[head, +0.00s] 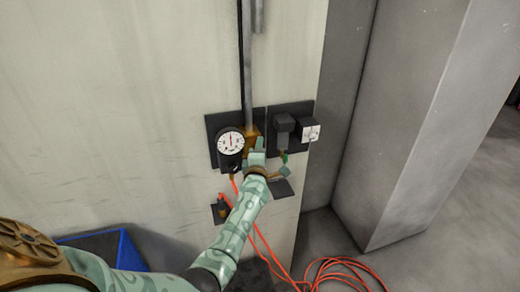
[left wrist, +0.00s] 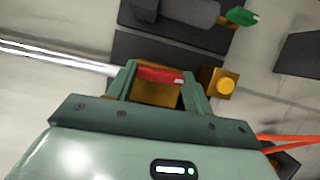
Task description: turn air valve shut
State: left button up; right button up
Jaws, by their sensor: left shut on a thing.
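The air valve is a brass body at the foot of a grey pipe; its brass shows in the head view (head: 249,133) beside the gauge. In the left wrist view a red handle (left wrist: 160,74) lies between my fingers, with brass (left wrist: 155,95) just below it. My left gripper (left wrist: 160,86) is shut on this red handle, one finger on each side. In the head view my left gripper (head: 258,150) covers most of the valve, so the handle's angle is hard to tell. My right gripper is in neither view.
A round white gauge (head: 231,142) sits left of the valve. To the right, a dark panel carries a black block (head: 284,125) and a square white dial (head: 310,132). A green-tipped part (left wrist: 242,16) is near. Orange hose (head: 340,270) lies coiled on the floor; a blue bin (head: 127,250) stands lower left.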

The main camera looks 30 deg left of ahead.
pick_arm(q)
jog(key=shift+f+m, duration=0.15)
jog(key=shift+m, duration=0.15)
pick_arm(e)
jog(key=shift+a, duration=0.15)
pick_arm(q)
jog(key=o, duration=1)
jog(key=shift+d, duration=0.1)
